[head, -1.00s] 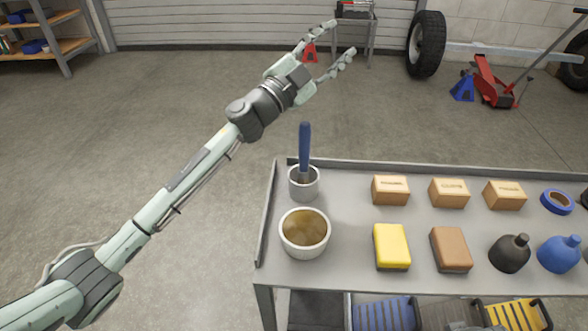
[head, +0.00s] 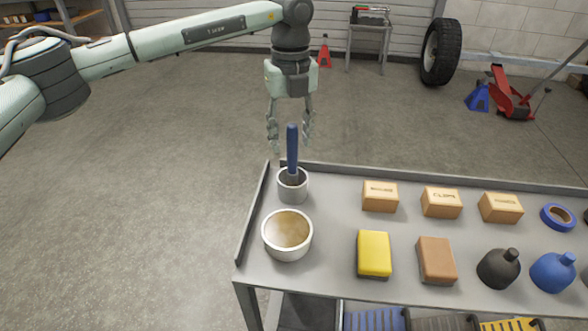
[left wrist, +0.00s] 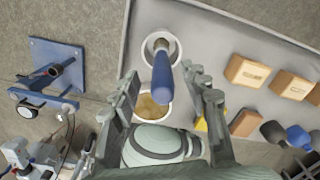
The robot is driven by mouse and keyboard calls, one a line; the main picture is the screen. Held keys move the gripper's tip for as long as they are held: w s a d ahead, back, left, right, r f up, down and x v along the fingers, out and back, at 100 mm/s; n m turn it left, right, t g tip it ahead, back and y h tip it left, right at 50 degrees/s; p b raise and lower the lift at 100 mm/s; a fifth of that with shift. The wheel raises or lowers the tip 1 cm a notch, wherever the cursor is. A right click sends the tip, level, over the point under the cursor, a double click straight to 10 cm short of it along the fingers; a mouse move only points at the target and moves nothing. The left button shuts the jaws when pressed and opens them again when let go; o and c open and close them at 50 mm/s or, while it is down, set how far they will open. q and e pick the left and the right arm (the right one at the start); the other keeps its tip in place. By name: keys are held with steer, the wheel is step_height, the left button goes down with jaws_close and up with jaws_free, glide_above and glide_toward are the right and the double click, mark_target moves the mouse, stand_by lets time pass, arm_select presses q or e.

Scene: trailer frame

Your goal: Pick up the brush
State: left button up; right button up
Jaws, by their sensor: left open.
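The brush (head: 292,150) stands upright in a small grey cup (head: 293,188) at the left end of the metal cart, its blue handle pointing up. Its lower end is hidden in the cup. My left gripper (head: 289,146) points down, open and empty, above and around the top of the handle in the head view. In the left wrist view the blue handle (left wrist: 162,77) shows between and beyond the two spread fingers (left wrist: 162,82). I cannot tell whether a finger touches it. My right gripper is not in view.
A white pot (head: 287,235) with brownish contents stands in front of the cup. Cardboard boxes (head: 380,197), a yellow sponge block (head: 374,254), a brown block (head: 436,260), bottles (head: 499,268) and blue tape (head: 557,217) fill the cart's right. The cart (head: 335,190) has raised rims.

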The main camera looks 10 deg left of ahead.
mark_target(293, 172)
arm_select(q)
step_height(293, 172, down, 7)
steer(key=shift+d+r+p, duration=0.15)
steer(key=shift+p, duration=0.25)
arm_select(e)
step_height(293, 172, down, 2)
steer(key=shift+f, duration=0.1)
arm_select(q)
jaws_close()
